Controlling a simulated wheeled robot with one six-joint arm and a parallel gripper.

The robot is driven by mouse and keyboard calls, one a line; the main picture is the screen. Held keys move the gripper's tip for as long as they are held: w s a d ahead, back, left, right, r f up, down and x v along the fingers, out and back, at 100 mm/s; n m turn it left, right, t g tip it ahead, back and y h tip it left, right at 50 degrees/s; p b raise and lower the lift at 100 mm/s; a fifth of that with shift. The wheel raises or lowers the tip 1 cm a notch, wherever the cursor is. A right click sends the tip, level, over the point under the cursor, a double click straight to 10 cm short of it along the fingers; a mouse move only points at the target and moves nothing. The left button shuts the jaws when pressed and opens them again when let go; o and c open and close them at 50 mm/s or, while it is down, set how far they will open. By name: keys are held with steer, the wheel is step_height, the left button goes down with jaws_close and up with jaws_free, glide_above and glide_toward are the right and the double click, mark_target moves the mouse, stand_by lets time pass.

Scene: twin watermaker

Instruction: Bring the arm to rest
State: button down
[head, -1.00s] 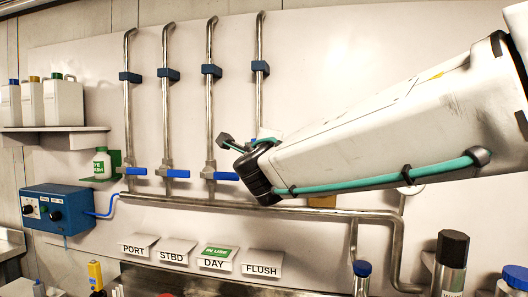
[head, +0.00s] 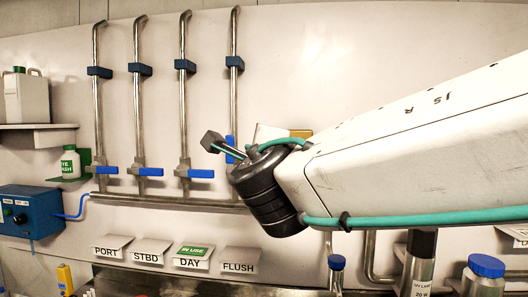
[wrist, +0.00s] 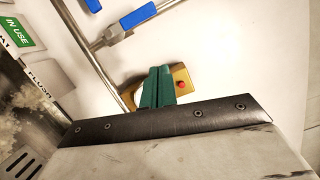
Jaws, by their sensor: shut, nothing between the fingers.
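My gripper (wrist: 157,88) shows in the wrist view as two green fingers closed together with nothing between them. Its tips lie in front of a yellow box with a red button (wrist: 181,86); I cannot tell whether they touch it. In the head view my arm reaches in from the right, its black wrist joint in front of the panel.
Several steel pipes (head: 140,110) with blue valve handles (head: 151,172) run up the white wall. Label plates, one with a green IN USE tag (head: 193,250), sit below. A blue box (head: 30,212) is at left. Bottles, including a blue-capped one (head: 486,278), stand lower right.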

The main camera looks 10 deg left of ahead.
stand_by(0.3)
steer(key=s+d+f+m+g+h, duration=0.1)
steer(key=d+f+m+g+h, duration=0.2)
steer(key=d+f+m+h, duration=0.7)
steer(key=s+d+f+m+g, duration=0.1)
steer(key=d+f+m+g, duration=0.35)
steer(key=d+m, duration=1.2)
steer(key=s+d+f+m+g+y, duration=0.1)
steer(key=s+d+f+m+g, duration=0.3)
steer(key=s+m, duration=0.6)
steer(key=s+d+f+m+g+y, duration=0.2)
steer(key=s+d+f+m+g, duration=0.2)
steer(key=m, duration=1.5)
steer(key=shift+s+d+f+y, duration=0.3)
steer(key=shift+s+d+f, duration=1.55)
steer(key=shift+s+d, duration=1.6)
